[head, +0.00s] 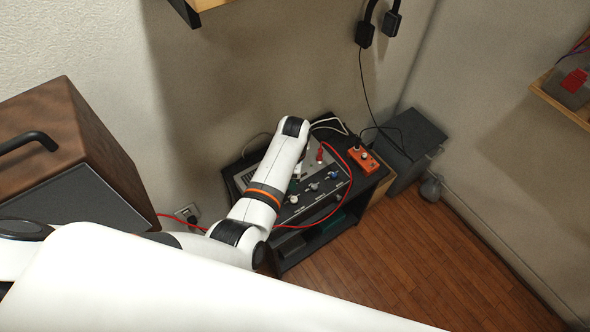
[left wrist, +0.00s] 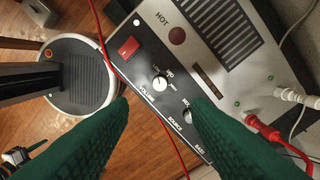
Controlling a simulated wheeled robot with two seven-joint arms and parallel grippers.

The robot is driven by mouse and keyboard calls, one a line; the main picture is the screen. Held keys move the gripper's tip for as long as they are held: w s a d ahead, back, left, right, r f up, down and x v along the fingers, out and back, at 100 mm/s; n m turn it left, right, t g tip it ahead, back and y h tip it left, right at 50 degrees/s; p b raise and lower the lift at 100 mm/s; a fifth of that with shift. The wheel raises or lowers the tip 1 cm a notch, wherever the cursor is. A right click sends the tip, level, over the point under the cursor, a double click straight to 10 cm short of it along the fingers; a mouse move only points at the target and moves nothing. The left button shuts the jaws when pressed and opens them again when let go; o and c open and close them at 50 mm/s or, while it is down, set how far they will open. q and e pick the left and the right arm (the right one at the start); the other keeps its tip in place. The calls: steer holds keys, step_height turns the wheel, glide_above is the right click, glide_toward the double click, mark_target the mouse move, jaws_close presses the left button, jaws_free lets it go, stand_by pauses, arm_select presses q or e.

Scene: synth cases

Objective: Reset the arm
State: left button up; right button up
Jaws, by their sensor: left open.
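My left arm (head: 262,195) reaches from the lower left over a grey and black amplifier-like unit (head: 328,187). The unit has knobs on its front and also shows in the left wrist view (left wrist: 205,75), with a red switch (left wrist: 129,46), a volume knob (left wrist: 160,81) and the label HOT. My left gripper (left wrist: 160,103) shows as two green fingers set well apart, in front of the knob panel. Nothing is held between them. In the head view the arm mostly hides this gripper. My right gripper is not in view.
The unit sits on a black stand (head: 327,238). An orange pedal box (head: 363,159) is to its right. Red and white cables are plugged in; a red cable (head: 340,203) loops across the front. A brown cabinet (head: 95,135) stands at left. Wooden floor (head: 420,265) is clear at right.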

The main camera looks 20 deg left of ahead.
arm_select(q)
steer(key=s+a+r+m+t, duration=0.1)
steer(key=s+a+m, duration=0.2)
steer(key=s+m, duration=0.25)
steer(key=s+a+r+m+t, duration=0.1)
steer(key=s+a+m, duration=0.3)
steer(key=s, duration=0.2)
steer(key=s+d+r+m+t, duration=0.2)
steer(key=s+r+m, duration=0.9)
steer(key=s+m, duration=0.3)
step_height(320, 180, down, 28)
steer(key=s+r+n+g+b, duration=0.1)
steer(key=s+b, duration=0.1)
steer(key=b, duration=0.1)
steer(key=s+a+f+b, duration=0.1)
steer(key=s+f, duration=0.7)
steer(key=f, duration=0.2)
steer(key=s+a+f+g+b, duration=0.1)
steer(key=s+a+f, duration=0.1)
steer(key=s+f, duration=0.6)
step_height(320, 180, down, 3)
steer(key=shift+s+g+b, duration=0.3)
steer(key=shift+s+b, duration=0.05)
steer(key=shift+b, duration=0.05)
